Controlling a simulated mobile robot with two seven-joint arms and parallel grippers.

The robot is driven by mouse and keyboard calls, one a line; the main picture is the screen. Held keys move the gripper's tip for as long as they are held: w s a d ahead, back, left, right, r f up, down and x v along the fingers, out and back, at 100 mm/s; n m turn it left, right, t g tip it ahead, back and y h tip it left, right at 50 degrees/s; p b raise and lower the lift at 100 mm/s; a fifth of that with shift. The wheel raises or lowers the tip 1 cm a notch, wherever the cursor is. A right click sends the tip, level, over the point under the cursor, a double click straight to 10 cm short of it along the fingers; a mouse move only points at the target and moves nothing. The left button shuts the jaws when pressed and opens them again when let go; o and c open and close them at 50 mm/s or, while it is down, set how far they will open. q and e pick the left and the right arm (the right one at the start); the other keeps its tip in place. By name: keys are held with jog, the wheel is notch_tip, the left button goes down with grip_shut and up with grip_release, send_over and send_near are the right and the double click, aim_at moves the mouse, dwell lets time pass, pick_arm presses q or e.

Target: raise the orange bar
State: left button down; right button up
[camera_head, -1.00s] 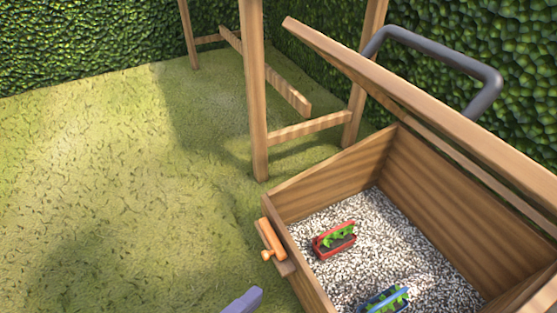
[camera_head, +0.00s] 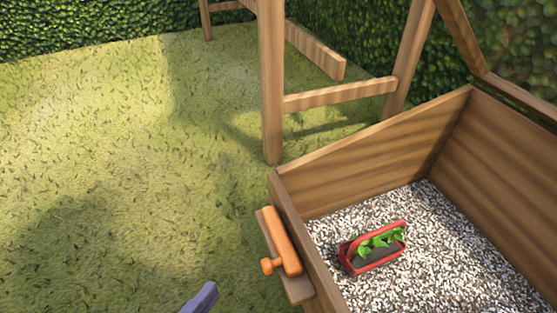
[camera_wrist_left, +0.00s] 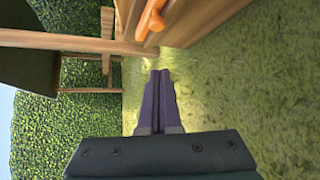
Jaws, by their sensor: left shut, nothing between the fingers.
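The orange bar (camera_head: 283,240), with a round knob at its lower end, is on a small wooden plate on the outer wall of the wooden box (camera_head: 385,142). The bar also shows at the top of the left wrist view (camera_wrist_left: 150,20), cut by the edge. My left gripper (camera_head: 211,287) enters at the bottom of the head view, to the left of and below the bar, apart from it. In the left wrist view its two purple fingers (camera_wrist_left: 160,73) are together and empty, beside the box. My right gripper is in neither view.
The open box holds white gravel (camera_head: 435,265) and a red planter (camera_head: 372,255) with green leaves. A wooden frame with posts (camera_head: 272,80) stands behind it, before a hedge (camera_head: 100,20). Open grass (camera_head: 110,140) lies to the left.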

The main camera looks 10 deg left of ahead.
pick_arm(q)
jog(key=shift+s, duration=0.2)
jog(key=shift+w, duration=0.1)
jog(key=b+x, duration=0.6)
jog(key=x, duration=0.4)
jog(key=s+d+r, duration=0.1)
jog(key=s+d, duration=0.1)
jog(key=shift+s+d+r+p, duration=0.3)
jog(key=shift+d+r+p, duration=0.05)
jog(key=shift+r, duration=0.05)
jog(key=shift+w, duration=0.1)
